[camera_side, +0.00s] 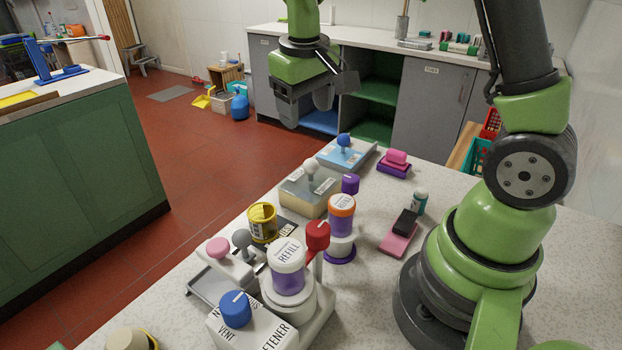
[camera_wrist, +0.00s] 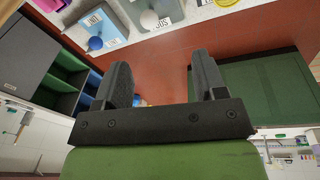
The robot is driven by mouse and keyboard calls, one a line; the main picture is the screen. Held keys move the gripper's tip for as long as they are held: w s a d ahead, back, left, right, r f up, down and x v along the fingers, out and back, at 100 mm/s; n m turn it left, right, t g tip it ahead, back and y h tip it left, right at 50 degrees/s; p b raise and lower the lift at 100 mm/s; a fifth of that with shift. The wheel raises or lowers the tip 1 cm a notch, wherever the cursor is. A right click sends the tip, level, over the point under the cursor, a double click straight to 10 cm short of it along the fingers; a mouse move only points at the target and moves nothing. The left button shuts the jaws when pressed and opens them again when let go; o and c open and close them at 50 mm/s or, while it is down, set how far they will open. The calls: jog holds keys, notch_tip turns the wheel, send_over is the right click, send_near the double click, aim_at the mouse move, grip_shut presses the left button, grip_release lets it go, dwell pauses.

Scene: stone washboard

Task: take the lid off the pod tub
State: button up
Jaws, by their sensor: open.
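My gripper (camera_side: 305,107) hangs open and empty beyond the counter's far edge, with its fingers pointing down. In the wrist view the gripper (camera_wrist: 162,70) has its two fingers wide apart, with red floor between them. A cream tub (camera_side: 303,201) on the counter has a grey lid (camera_side: 320,185) with a pale ball knob (camera_side: 310,167).
Pink sponges (camera_side: 396,160) lie at the right. Red floor (camera_side: 190,160) lies beyond the counter.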

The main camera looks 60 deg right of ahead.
aim_at(310, 160)
jog(key=shift+n+g+h, duration=0.3)
jog(key=shift+g, duration=0.4)
jog(key=d+f, duration=0.1)
jog(key=f, duration=0.2)
jog(key=w+d+f, duration=0.1)
jog(key=f, duration=0.2)
jog(key=d+f, duration=0.1)
jog(key=f, duration=0.2)
jog(key=shift+w+f, duration=0.25)
jog(key=shift+w, duration=0.15)
jog(key=f, duration=0.1)
jog(key=d+f, duration=0.1)
jog(key=f, duration=0.3)
jog(key=shift+w+d+f, duration=0.1)
jog(key=shift+d+f, duration=0.15)
jog(key=shift+c, duration=0.3)
jog(key=c, duration=1)
